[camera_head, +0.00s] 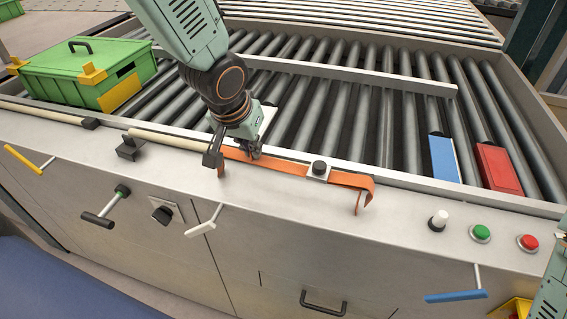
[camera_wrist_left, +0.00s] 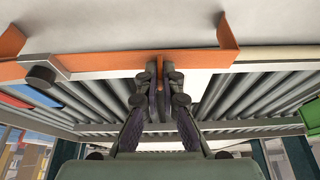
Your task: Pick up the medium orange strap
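The orange strap (camera_head: 280,165) lies along the front ledge of the roller table, with a bent end hanging at its right. A metal plate with a black knob (camera_head: 318,168) sits across it. My left gripper (camera_head: 252,152) is at the strap's left part, partly hiding it. In the left wrist view, the strap (camera_wrist_left: 115,63) runs across the top, and my left gripper (camera_wrist_left: 160,72) has its fingertips close together with a thin orange edge between them. It looks shut on the strap. My right gripper is not seen; only part of my right arm shows at the right edge.
A green box (camera_head: 85,72) stands on the rollers at the left. A blue block (camera_head: 443,158) and a red block (camera_head: 497,167) lie at the right. Green (camera_head: 481,232) and red (camera_head: 528,241) buttons sit on the front ledge. Handles and levers stick out of the front panel.

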